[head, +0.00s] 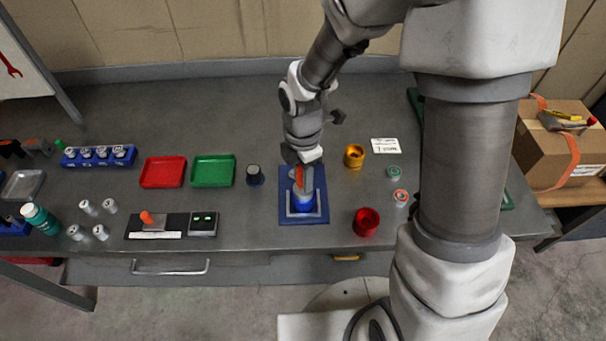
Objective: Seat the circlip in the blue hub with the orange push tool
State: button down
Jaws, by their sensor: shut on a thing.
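The blue hub (304,206) stands on a blue mat or plate (289,217) in the middle of the bench, with a pale frame around it. My gripper (304,166) is directly above the hub, pointing down. It is shut on the orange push tool (299,177), which shows as a small orange piece just under the jaws. The tool's lower end is at or just above the hub; I cannot tell whether they touch. The circlip is too small or hidden to make out.
A gold cup (354,156) and a red cup (367,221) stand to the right of the mat. A dark knob-like part (254,175), a green tray (213,184) and a red tray (145,171) are to the left. The bench's front right is partly hidden by my arm.

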dwell(0.3)
notch_tip(320, 180, up, 7)
jog(key=p, duration=0.6)
